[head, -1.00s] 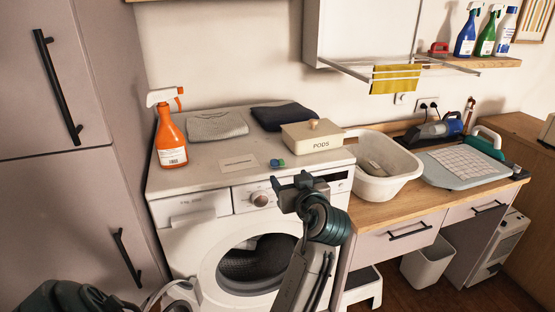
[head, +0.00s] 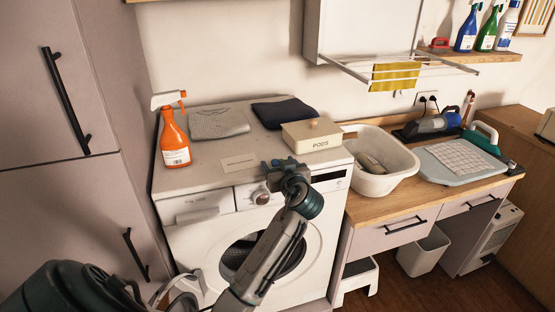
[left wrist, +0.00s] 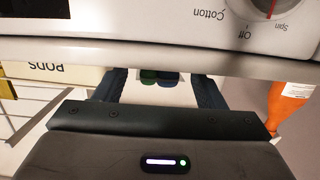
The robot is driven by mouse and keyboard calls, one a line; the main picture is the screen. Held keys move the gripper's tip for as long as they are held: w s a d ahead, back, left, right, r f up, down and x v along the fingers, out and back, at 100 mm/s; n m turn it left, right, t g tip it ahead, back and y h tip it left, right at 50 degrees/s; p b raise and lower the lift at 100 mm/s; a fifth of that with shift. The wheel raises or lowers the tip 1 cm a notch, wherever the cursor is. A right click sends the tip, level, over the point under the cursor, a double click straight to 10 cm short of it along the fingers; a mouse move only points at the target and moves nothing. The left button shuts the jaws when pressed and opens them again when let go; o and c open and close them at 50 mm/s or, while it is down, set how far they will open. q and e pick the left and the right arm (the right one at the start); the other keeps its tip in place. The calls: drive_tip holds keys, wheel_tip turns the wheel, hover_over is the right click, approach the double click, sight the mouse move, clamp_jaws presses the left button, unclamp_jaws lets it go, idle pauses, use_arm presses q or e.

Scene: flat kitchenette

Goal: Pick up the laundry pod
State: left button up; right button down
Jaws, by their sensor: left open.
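The laundry pod (left wrist: 158,78), green and blue, lies on top of the white washing machine (head: 205,180) near its front edge. In the left wrist view it shows between my two fingers, partly cut off by the gripper body. In the head view my left gripper (head: 277,166) is at the machine's front top edge and hides most or all of the pod. The left gripper is open, with its dark fingers (left wrist: 160,88) apart on either side of the pod. I cannot tell whether they touch it. My right gripper is not in view.
A cream PODS box (head: 312,136) stands just right of the gripper. A flat white card (head: 238,161) lies to the left. Folded grey (head: 218,123) and dark (head: 283,112) cloths lie behind. An orange spray bottle (head: 174,140) stands left; a white basin (head: 380,180) stands right.

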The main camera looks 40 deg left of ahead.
use_arm(q)
drive_tip(key=shift+d, duration=0.15)
drive_tip(key=shift+c, duration=0.2)
drive_tip(key=c, duration=0.8)
drive_tip(key=shift+o, duration=0.2)
drive_tip(key=shift+r, duration=0.1)
drive_tip(key=shift+r+p, duration=0.45)
drive_tip(key=shift+r, duration=0.2)
wheel_tip(320, 180, up, 2)
drive_tip(key=shift+r+p, duration=0.15)
drive_tip(key=shift+p, duration=0.45)
drive_tip(key=s+d+r, duration=0.1)
drive_tip(key=s+d, duration=0.8)
drive_tip(key=s, duration=0.4)
drive_tip(key=shift+d, duration=0.2)
